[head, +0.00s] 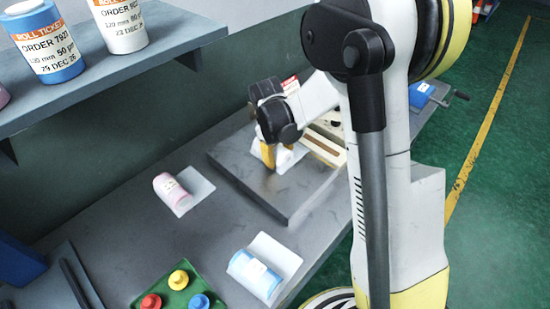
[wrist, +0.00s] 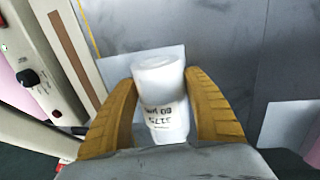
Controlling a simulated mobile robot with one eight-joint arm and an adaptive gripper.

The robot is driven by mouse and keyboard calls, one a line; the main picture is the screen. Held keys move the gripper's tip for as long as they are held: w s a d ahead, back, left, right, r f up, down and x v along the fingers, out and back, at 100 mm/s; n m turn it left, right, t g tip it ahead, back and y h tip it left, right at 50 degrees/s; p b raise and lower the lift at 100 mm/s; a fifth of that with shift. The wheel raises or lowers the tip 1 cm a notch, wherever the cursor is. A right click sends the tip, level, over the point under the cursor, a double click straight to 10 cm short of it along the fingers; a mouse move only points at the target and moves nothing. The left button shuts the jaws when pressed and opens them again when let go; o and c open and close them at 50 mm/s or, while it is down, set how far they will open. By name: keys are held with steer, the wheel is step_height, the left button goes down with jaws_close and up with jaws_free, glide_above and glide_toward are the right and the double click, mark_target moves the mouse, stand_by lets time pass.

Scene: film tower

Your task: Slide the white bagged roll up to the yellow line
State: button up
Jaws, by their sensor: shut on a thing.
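The white bagged roll (wrist: 160,85) lies between the two yellow fingers of my gripper (wrist: 160,80), with printed dark text on its near part. My gripper is shut on it. A pale flat sheet shows under and beside the roll. In the head view my gripper (head: 273,157) points down over the grey raised slab (head: 231,161), with part of the white roll (head: 285,157) showing beside the fingers. A thin yellow line (wrist: 88,27) runs on the slab in the wrist view, ahead and left of the roll, near the beige device; the two are apart.
A beige device (wrist: 60,60) with a dark knob stands left of my gripper. A pink roll (head: 170,189) and a blue roll (head: 256,276) lie on the bench. A green button box (head: 174,290) stands in front. A shelf (head: 110,72) with upright rolls overhangs the bench at left.

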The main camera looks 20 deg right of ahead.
mark_target(294, 149)
steer(key=shift+w+d, duration=0.5)
steer(key=shift+d, duration=0.5)
steer(key=shift+w+d, duration=0.55)
steer(key=shift+d, duration=0.5)
steer(key=shift+w+d, duration=0.5)
steer(key=shift+d, duration=0.5)
steer(key=shift+b, duration=0.3)
steer(key=shift+w+a, duration=0.15)
steer(key=shift+w, duration=0.1)
steer(key=o, duration=1.5)
steer(key=shift+c, duration=0.2)
step_height(294, 149, up, 12)
steer(key=s+a, duration=0.1)
steer(key=a, duration=0.1)
steer(key=s+a+r+m+t+y, duration=0.1)
steer(key=s+a+r+t, duration=0.15)
steer(key=s, duration=0.35)
steer(key=s+a+r+m+t, duration=0.1)
steer(key=s+a+r+m, duration=0.1)
steer(key=s+r, duration=0.3)
steer(key=s+a+f+m+t+y+b, duration=0.1)
steer(key=s+a+f+m+t, duration=0.1)
steer(key=s, duration=0.9)
steer(key=shift+s+a+f+t, duration=0.35)
steer(key=shift+s+a, duration=0.05)
steer(key=shift+a, duration=0.05)
